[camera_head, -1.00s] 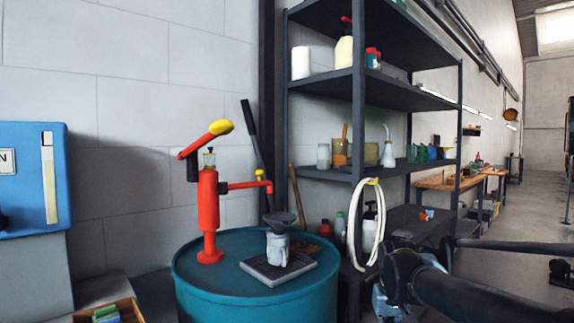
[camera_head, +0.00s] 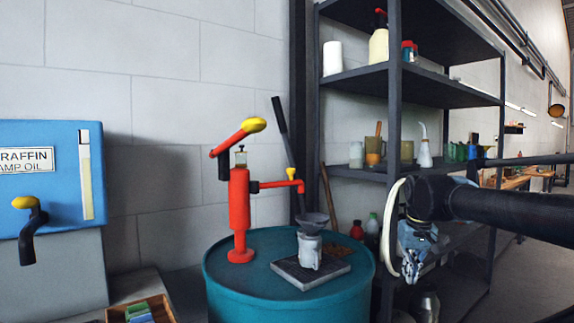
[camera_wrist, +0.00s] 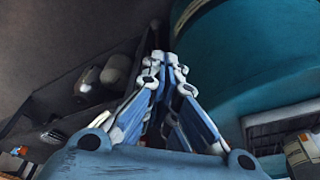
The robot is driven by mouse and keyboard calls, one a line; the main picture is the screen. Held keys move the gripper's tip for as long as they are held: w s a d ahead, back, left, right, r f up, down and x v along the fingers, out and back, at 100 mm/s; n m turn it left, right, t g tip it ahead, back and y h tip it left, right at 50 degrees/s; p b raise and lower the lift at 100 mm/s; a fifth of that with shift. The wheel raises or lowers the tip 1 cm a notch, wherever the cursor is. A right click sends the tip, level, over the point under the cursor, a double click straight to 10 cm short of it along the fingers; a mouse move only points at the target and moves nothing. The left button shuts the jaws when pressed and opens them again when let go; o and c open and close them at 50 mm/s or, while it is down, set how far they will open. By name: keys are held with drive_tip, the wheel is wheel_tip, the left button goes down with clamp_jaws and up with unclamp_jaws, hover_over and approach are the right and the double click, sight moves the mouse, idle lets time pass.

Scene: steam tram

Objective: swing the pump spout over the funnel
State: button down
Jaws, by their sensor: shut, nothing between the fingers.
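The red pump (camera_head: 239,212) with a yellow-ended handle (camera_head: 253,125) stands on the teal drum (camera_head: 228,285). Its red spout (camera_head: 275,185) points right, with a yellow knob (camera_head: 290,174) near its end. The dark funnel (camera_head: 313,219) sits in a pale can (camera_head: 309,249) on a tray, below and slightly right of the spout's end; I cannot tell whether the spout is directly over it. My gripper (camera_head: 411,275) hangs downward right of the drum, apart from the pump and funnel. In the wrist view my gripper (camera_wrist: 165,62) has its fingers together, empty, beside the drum (camera_wrist: 225,50).
A dark shelf rack (camera_head: 395,130) with bottles and jars stands behind my arm. A white hose loop (camera_head: 392,225) hangs there near my gripper. A dark lever (camera_head: 281,125) rises behind the spout. A blue tank with a tap (camera_head: 28,225) is at left.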

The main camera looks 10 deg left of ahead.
drive_tip(key=w+a+r+n, duration=0.1)
drive_tip(key=w+a+r, duration=0.5)
drive_tip(key=r, duration=0.3)
drive_tip(key=w+a+r+n+y, duration=0.1)
drive_tip(key=w+a+r, duration=0.5)
drive_tip(key=r, duration=0.2)
drive_tip(key=w+a+r+n, duration=0.1)
drive_tip(key=w+a+r, duration=0.55)
drive_tip(key=r, duration=0.25)
drive_tip(key=w+a+r+n, duration=0.1)
drive_tip(key=a+r, duration=0.3)
drive_tip(key=a, duration=0.3)
drive_tip(key=w+a+r+n, duration=0.1)
drive_tip(key=a+r, duration=0.3)
drive_tip(key=a, duration=0.4)
drive_tip(key=w+a+r+n+y, duration=0.1)
drive_tip(key=w+a+r, duration=0.1)
drive_tip(key=a+r, duration=0.2)
drive_tip(key=a, duration=0.3)
drive_tip(key=shift+a, duration=0.2)
drive_tip(key=shift+w+r, duration=0.1)
drive_tip(key=shift+w, duration=0.05)
wheel_tip(320, 180, down, 10)
drive_tip(key=shift+s+d, duration=0.2)
drive_tip(key=shift+s, duration=0.05)
